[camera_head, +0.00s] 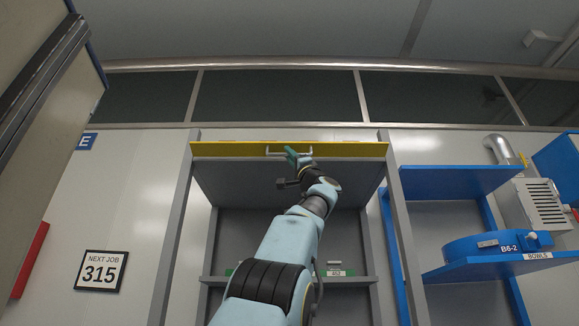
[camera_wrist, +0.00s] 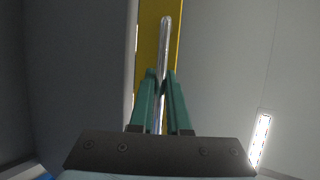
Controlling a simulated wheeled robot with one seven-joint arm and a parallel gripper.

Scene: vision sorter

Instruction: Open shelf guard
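The shelf guard (camera_head: 225,149) is a yellow bar across the top of the grey shelf frame in the head view. It also shows as a yellow strip behind the fingers in the wrist view (camera_wrist: 172,58). A light metal handle (camera_head: 272,152) sits at the middle of the guard; in the wrist view the handle (camera_wrist: 165,35) runs lengthwise between my fingers. My gripper (camera_head: 294,156) is up at the handle, its green fingers (camera_wrist: 161,75) close on both sides of the bar, shut on it. The shelf opening below the guard is uncovered, partly hidden by my arm.
The grey shelf (camera_head: 358,281) has a lower board with a green label. Blue shelves (camera_head: 455,180) with a blue round item (camera_head: 490,246) stand at the right. A grey panel (camera_head: 40,100) juts in at the left. A "NEXT JOB 315" sign (camera_head: 100,271) hangs on the wall.

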